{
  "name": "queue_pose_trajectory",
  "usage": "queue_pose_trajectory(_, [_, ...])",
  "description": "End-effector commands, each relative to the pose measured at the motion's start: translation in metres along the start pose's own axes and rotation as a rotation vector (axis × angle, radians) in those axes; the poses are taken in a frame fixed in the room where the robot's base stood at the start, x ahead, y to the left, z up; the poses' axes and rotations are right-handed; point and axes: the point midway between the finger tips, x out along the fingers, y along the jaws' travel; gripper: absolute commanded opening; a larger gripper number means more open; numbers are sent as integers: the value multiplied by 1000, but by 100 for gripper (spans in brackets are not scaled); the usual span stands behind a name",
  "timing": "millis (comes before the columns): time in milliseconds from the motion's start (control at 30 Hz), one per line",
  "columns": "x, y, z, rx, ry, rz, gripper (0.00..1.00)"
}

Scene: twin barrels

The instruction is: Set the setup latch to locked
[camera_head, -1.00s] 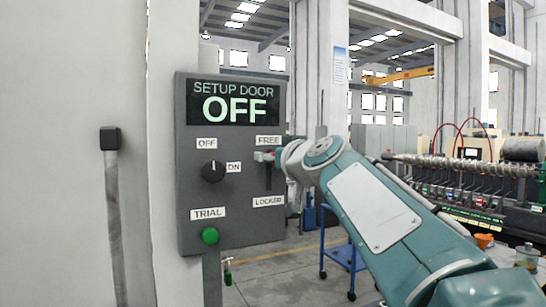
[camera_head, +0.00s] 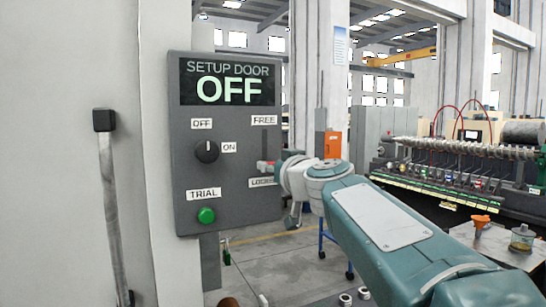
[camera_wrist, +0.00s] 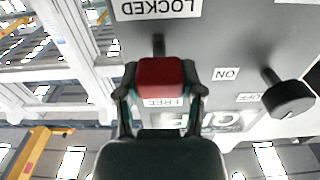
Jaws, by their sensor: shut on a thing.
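The setup latch's red handle (camera_head: 262,166) sits low in its vertical slot on the grey panel, just above the LOCKED label (camera_head: 261,183) and well below the FREE label (camera_head: 264,120). My gripper (camera_head: 272,167) is shut on the handle from the right, and my arm hides part of the LOCKED label. In the wrist view, which is upside down, the red handle (camera_wrist: 160,80) sits between the two fingers of my gripper (camera_wrist: 160,88). A bit of dark slot shows between the handle and the LOCKED label there. The display (camera_head: 229,82) reads SETUP DOOR OFF.
A grey bar handle (camera_head: 110,190) stands further left. A machine with spools (camera_head: 460,155) is at the right.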

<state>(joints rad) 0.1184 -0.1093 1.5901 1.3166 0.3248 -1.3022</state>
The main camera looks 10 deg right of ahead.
Motion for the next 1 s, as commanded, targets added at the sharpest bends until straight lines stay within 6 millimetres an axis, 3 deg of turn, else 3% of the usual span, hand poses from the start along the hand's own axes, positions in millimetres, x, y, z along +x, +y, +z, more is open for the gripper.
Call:
queue_pose_trajectory(300, [2, 0, 8, 2, -13, -3, 0])
queue_pose_trajectory(333, [2, 0, 8, 2, -14, -3, 54])
queue_pose_trajectory(400, [2, 0, 8, 1, -13, -3, 86])
queue_pose_trajectory(833, [-1, 0, 4, 1, -6, -1, 86])
queue_pose_trajectory(1000, [-19, 1, 3, 1, -4, 2, 86])
